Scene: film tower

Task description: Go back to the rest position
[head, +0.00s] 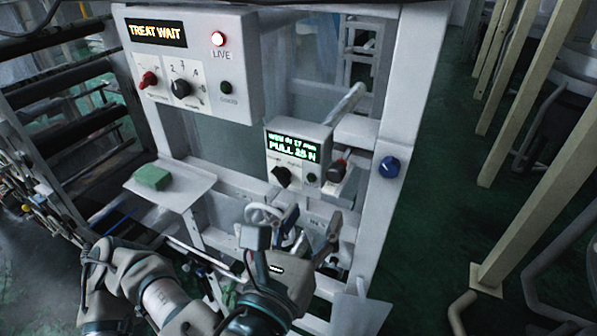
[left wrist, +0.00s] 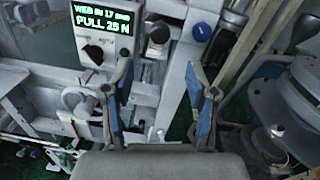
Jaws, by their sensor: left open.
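My left gripper (head: 311,222) is in the lower middle of the head view, in front of the white frame of the machine. Its two fingers stand apart with nothing between them. The left wrist view shows the same open gripper (left wrist: 160,72), its blue-lined fingers spread and empty. Behind it in the head view is a small control box (head: 283,139) with a lit screen reading "PULL 25 N". A handwheel (head: 264,217) is just left of the fingers; I cannot tell whether they touch it. My right gripper is in neither view.
A green block (head: 152,177) lies on a white shelf (head: 188,193). A blue knob (head: 389,167) sits on the right post. Green floor (head: 440,200) is open right of the machine, before pale posts (head: 536,190).

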